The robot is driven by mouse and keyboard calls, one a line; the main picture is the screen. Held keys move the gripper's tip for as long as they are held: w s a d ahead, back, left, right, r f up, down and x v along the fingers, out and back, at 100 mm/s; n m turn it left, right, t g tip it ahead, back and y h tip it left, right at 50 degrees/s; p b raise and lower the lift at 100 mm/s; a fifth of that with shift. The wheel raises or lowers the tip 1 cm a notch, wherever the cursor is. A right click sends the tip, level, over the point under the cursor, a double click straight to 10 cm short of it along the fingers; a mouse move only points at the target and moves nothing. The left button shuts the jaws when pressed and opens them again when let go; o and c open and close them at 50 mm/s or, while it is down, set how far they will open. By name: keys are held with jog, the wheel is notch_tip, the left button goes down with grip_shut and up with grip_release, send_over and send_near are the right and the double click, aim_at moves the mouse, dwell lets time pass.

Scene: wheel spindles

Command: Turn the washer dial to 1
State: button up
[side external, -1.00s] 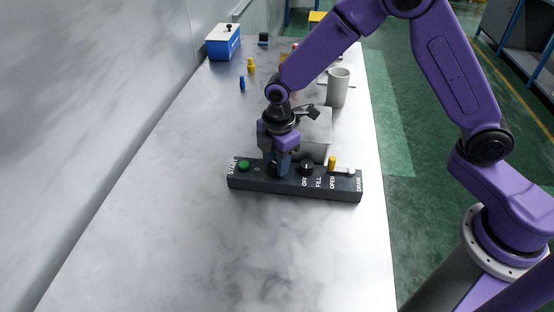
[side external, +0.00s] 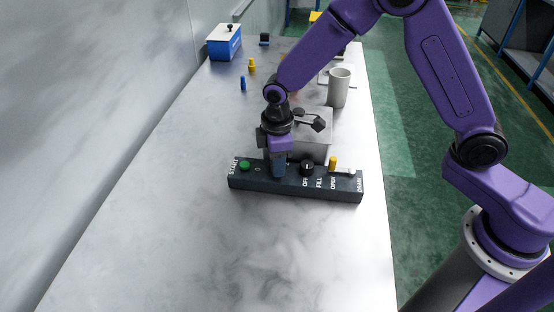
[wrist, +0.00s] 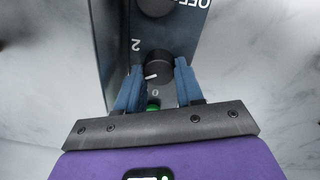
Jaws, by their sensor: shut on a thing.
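The washer dial (wrist: 156,68) is a round black knob with a white pointer line, on a dark control panel (side external: 255,185). In the wrist view the pointer aims to the left and slightly down. A printed 2 shows at the dial's upper left and a 0 below it. No 1 is visible; my left-hand finger covers the stretch between those marks. My gripper (wrist: 157,82) has its blue fingers on both sides of the dial and is shut on it. In the side view the gripper (side external: 279,173) hides the dial.
On the panel are a green button (side external: 244,165), another black knob (side external: 307,168) by OFF and FILL, and a yellow lever (side external: 333,163). A grey box (side external: 313,148) and grey mug (side external: 339,88) stand behind. The table in front is clear.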

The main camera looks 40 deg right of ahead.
jog(key=o, duration=1)
jog(key=shift+o, duration=0.2)
jog(key=shift+r, duration=0.1)
notch_tip(320, 180, up, 17)
jog(key=shift+s+a+r, duration=0.15)
jog(key=shift+s, duration=0.2)
jog(key=s+d+f, duration=0.1)
jog(key=s+d, duration=0.4)
jog(key=s, duration=0.4)
jog(key=s+d+f, duration=0.2)
jog(key=s+d, duration=0.2)
jog(key=s, duration=0.5)
jog(key=s+d+f, duration=0.1)
jog(key=s+d, duration=0.4)
jog(key=s, duration=0.5)
jog(key=shift+d+f+y, duration=0.2)
jog(key=shift+d+y, duration=0.1)
